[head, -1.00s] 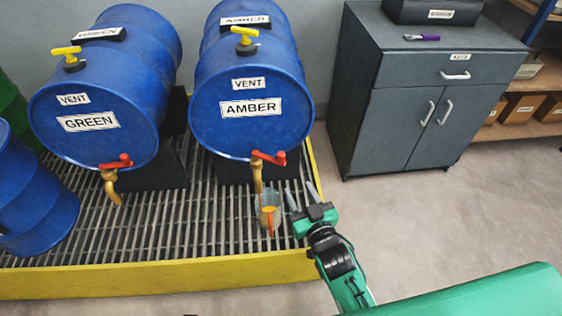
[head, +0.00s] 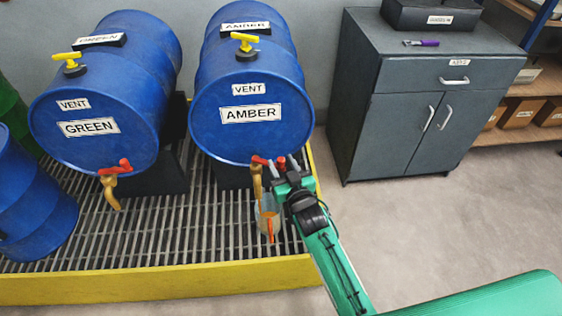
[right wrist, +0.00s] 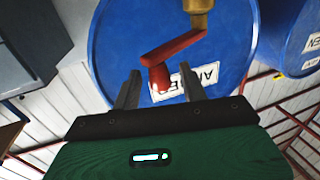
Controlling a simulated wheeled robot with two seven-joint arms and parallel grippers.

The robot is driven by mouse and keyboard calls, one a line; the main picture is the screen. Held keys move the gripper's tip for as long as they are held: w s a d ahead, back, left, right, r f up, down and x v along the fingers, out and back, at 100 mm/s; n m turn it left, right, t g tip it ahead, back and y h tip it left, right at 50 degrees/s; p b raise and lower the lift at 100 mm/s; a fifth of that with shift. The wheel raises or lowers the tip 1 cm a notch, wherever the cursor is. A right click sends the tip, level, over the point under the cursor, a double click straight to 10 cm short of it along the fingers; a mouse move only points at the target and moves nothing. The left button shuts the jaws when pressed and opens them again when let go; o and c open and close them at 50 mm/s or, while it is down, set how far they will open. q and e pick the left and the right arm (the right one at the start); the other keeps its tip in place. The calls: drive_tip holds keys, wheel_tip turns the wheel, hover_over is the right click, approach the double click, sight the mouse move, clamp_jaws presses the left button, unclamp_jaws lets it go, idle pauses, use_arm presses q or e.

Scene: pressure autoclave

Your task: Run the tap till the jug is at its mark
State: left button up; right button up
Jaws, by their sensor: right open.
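The blue amber drum (head: 250,85) lies on its side with a brass tap (head: 257,185) low on its front. The tap's red lever (head: 259,160) also shows in the right wrist view (right wrist: 172,48), its knob end between my fingers. My right gripper (head: 287,163) is open around the lever's end; I cannot tell whether it touches it. A clear jug (head: 267,222) stands on the grating under the tap with amber liquid and an orange strip in it. Its mark is too small to read. My left gripper is not in view.
The green-labelled drum (head: 103,100) with its own red-levered tap (head: 110,185) lies to the left. Both drums have yellow vent valves on top. A yellow-rimmed grating (head: 160,285) is below. A grey cabinet (head: 400,110) stands at the right, with clear floor before it.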

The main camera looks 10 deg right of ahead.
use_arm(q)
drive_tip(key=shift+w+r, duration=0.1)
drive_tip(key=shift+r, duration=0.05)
use_arm(e)
drive_tip(key=shift+w+a, duration=0.1)
drive_tip(key=shift+w, duration=0.55)
drive_tip(key=shift+c, duration=0.4)
clamp_jaws()
